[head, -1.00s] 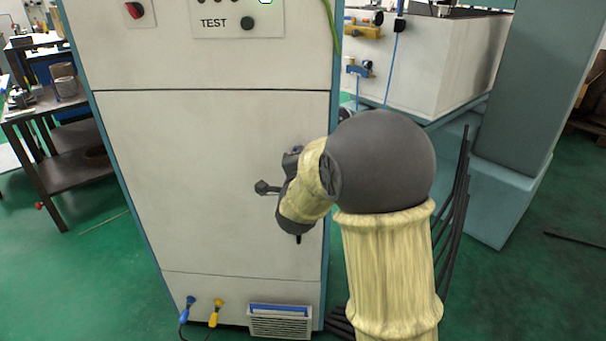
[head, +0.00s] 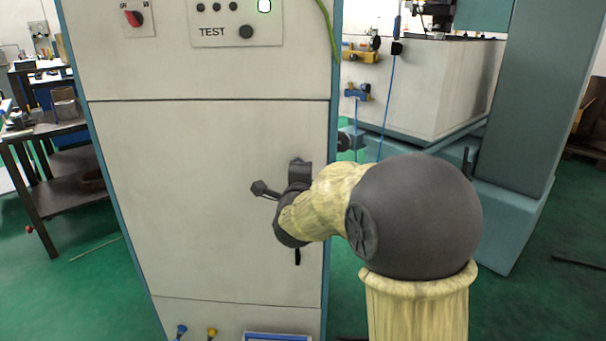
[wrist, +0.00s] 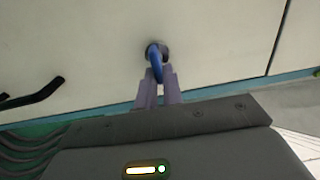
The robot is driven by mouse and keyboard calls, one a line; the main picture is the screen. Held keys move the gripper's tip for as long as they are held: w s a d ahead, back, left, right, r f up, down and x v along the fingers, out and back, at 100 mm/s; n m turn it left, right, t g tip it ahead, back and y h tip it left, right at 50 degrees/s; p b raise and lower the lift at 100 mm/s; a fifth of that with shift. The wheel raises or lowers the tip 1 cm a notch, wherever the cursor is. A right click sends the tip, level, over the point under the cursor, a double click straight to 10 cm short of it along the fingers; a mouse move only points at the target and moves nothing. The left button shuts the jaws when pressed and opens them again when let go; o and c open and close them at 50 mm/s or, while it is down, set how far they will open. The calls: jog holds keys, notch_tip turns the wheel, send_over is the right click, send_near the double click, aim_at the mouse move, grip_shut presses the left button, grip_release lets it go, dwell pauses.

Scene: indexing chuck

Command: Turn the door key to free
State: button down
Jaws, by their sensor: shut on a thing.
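The blue door key (wrist: 154,58) stands out from a dark round lock (wrist: 164,49) on the pale door in the wrist view. My gripper (wrist: 158,75) has its two purple-grey fingers closed about the key's outer part, and the key's bent blue shape shows at the fingertips. In the head view my gripper's dark wrist housing (head: 293,215) is against the right part of the cabinet door (head: 190,200). It hides the key and fingertips there. I cannot read the key's position marks.
A black door handle (wrist: 32,95) juts out left of my gripper in the wrist view. The cabinet has a panel marked TEST (head: 237,22) and a red switch (head: 134,18) above. A dark shelf table (head: 55,165) stands at the left. Green floor lies open between.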

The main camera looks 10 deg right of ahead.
jog(key=c, duration=1.5)
grip_release()
jog(key=shift+c, duration=0.2)
jog(key=p+v, duration=0.1)
jog(key=v, duration=1.6)
jog(key=shift+s, duration=0.15)
jog(key=shift+a, duration=0.1)
